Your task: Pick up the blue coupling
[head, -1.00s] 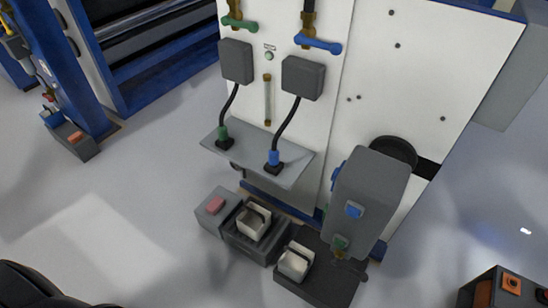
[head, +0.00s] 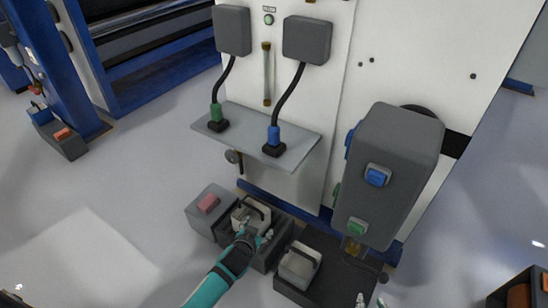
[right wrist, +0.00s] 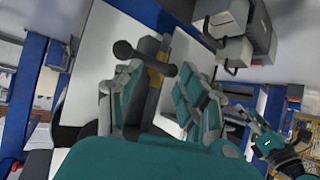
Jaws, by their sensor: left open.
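The blue coupling (head: 274,137) stands upright on a grey shelf (head: 240,131) on the white panel. It sits at the end of a black cable hanging from a grey box. My left gripper (head: 256,234) is open, below the shelf and in front of a pale-handled block; it is apart from the coupling. Only the tips of my right gripper (head: 371,300) show at the bottom of the head view. In the right wrist view its fingers (right wrist: 160,95) are spread, with a dark bar and brass part seen between them. The coupling is not clear there.
A green coupling (head: 216,113) on its own cable stands left on the same shelf. A grey control box (head: 392,165) with blue and green buttons juts out at right. Open floor lies to the left.

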